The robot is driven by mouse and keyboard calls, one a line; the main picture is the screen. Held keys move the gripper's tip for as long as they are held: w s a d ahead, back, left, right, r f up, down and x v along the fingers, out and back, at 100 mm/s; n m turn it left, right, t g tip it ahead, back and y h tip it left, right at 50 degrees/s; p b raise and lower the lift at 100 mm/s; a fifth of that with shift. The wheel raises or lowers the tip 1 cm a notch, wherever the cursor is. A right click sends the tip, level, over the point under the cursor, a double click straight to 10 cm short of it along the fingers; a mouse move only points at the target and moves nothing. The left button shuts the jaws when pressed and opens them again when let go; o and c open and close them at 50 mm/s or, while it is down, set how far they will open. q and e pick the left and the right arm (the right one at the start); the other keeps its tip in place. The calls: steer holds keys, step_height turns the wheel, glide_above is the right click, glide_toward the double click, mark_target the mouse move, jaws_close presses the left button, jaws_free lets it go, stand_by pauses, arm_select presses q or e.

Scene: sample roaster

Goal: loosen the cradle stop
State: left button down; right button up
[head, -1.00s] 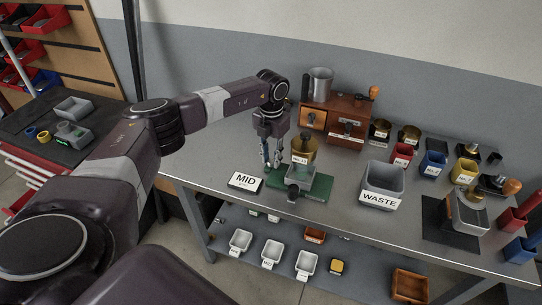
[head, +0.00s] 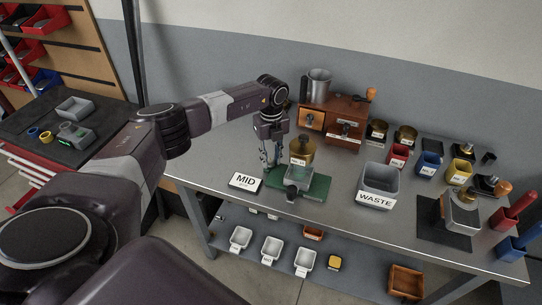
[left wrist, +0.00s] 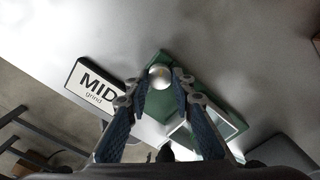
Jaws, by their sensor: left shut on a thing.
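The green base also shows in the left wrist view (left wrist: 152,104). A round silver knob (left wrist: 160,72), which looks like the cradle stop, is at the base's left part. My left gripper (head: 270,168) points down at that side. In the left wrist view its blue fingers (left wrist: 157,80) are shut on the knob, one on each side. The knob is hidden in the head view. My right gripper is not in view.
A white MID card (head: 246,182) lies just left of the base. A grey WASTE bin (head: 381,180) stands to the right, with several small coloured cups beyond. A wooden grinder box (head: 345,122) is behind. Bench surface between base and bin is clear.

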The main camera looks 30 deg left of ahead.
mark_target(271, 161)
arm_select(q)
steer(key=shift+w+r+n+p, duration=0.15)
steer(key=shift+n+p, duration=0.75)
steer(key=shift+n, duration=1.4)
steer(key=shift+a, duration=0.1)
steer(key=c, duration=2)
jaws_free()
steer(key=o, duration=0.3)
steer(key=shift+o, duration=0.2)
step_height(271, 161, up, 12)
